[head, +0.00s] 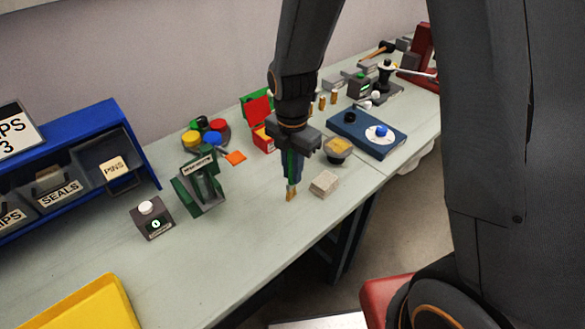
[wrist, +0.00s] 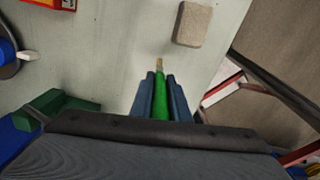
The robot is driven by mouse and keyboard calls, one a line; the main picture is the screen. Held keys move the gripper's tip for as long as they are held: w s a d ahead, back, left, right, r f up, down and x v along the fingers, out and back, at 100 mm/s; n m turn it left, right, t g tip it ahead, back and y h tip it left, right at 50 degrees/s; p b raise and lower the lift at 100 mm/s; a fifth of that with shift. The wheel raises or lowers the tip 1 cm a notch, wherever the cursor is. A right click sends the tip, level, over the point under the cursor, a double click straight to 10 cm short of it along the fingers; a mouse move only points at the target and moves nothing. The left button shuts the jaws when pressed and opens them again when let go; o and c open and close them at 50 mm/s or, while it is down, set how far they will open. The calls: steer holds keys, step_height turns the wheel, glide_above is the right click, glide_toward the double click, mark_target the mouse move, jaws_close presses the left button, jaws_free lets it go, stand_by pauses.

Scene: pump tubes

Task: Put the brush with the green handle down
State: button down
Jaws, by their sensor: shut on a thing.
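My gripper (head: 293,165) is shut on the green handle of the brush. The brush (head: 290,193) points down, with its tan bristle end just over or touching the pale bench top; I cannot tell which. In the wrist view the brush's green handle (wrist: 160,101) lies between the two blue-grey fingers of my gripper (wrist: 161,95). Its tan tip shows beyond the fingers. The upper part of the handle is hidden by my gripper.
A beige block (head: 324,183) lies just right of the brush. A green stand (head: 199,183) and a grey button box (head: 152,217) are to the left.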

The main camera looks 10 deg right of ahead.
steer(key=shift+f, duration=0.15)
steer(key=c, duration=2.1)
jaws_free()
steer(key=o, duration=0.4)
step_height(320, 180, up, 12)
steer(key=b, duration=0.3)
